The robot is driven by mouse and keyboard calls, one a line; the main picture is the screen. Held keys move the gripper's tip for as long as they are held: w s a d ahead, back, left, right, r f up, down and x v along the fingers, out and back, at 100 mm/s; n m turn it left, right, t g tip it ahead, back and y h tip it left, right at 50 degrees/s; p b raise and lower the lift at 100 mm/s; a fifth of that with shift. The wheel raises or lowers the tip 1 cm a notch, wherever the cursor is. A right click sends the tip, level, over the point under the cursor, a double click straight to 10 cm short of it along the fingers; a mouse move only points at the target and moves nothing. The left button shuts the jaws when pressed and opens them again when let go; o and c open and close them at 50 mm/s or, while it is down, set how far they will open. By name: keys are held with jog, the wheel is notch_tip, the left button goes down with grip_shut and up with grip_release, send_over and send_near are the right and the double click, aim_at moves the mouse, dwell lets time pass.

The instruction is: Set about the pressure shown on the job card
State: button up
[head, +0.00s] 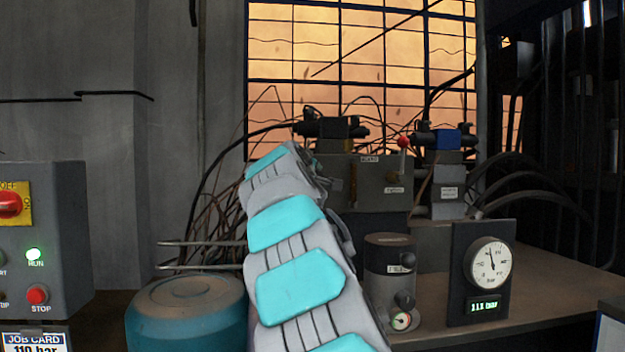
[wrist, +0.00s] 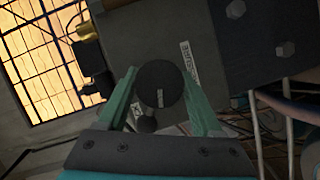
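The job card (head: 35,341) at the lower left reads 110 bar; its lower edge is cut off. A round gauge (head: 488,264) stands on the bench, its needle a little left of straight up. The green readout (head: 484,306) below it seems to show 111 bar. In the wrist view a dark round knob (wrist: 160,86) with a pale mark sits between the green fingers of my gripper (wrist: 159,76). The fingers appear to touch its two sides. A partly hidden label (wrist: 189,60) is beside the knob. My gripper is hidden behind my arm in the head view.
A dark cylinder (head: 388,262) with a small dial (head: 401,321) is right of my arm. A blue drum (head: 188,318) stands left of it.

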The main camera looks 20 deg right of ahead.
jog(key=shift+o, duration=1.4)
jog(key=shift+s, duration=0.1)
jog(key=v, duration=0.7)
jog(key=shift+s+a, duration=0.2)
jog(key=shift+s, duration=0.1)
jog(key=shift+r, duration=0.1)
